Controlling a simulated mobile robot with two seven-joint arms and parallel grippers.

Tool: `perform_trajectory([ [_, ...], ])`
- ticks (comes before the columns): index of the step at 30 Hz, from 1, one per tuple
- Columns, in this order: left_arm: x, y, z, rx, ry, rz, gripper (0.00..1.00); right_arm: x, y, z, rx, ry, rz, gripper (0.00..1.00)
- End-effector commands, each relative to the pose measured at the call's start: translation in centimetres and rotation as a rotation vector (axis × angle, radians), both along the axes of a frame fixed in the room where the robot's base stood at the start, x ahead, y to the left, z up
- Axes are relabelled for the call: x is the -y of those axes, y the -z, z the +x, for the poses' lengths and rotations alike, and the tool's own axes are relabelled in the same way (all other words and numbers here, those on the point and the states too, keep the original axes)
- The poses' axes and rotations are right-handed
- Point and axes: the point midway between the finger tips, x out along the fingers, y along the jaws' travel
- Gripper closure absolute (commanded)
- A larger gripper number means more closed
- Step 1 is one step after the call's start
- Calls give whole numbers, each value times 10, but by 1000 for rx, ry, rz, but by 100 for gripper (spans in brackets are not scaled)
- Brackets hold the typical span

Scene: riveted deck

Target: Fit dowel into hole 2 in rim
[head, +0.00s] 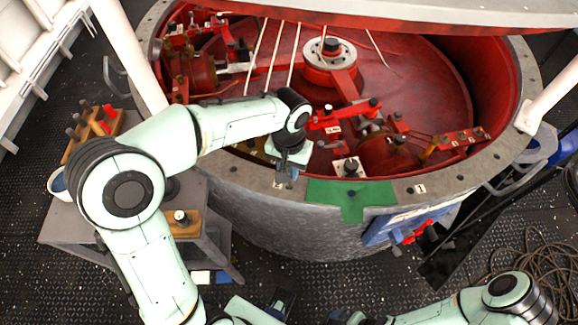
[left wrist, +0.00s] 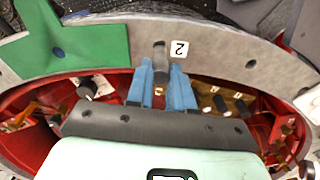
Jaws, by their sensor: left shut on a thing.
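My left gripper (head: 284,180) is over the near grey rim (head: 395,190) of the round red-lined housing, left of a green patch. In the left wrist view its blue fingers (left wrist: 160,78) are shut on a dark grey dowel (left wrist: 160,52). The dowel's far end overlaps the rim right beside the label "2" (left wrist: 179,48).
The green patch (head: 335,192) lies on the rim. Another rim hole (left wrist: 252,64) is bare. Red mechanisms (head: 390,150) fill the housing, under a raised lid (head: 400,12). A grey cart (head: 80,228) with a wooden rack (head: 75,150) stands left. Cables (head: 535,255) lie right.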

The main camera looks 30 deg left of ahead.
Motion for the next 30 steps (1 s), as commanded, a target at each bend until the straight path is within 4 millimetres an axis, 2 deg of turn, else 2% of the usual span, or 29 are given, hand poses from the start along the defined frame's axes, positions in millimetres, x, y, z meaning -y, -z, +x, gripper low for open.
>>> perform_trajectory([
  [30,0,16,0,1,0,0,100,0,12,-5,-6,0,0,0],
])
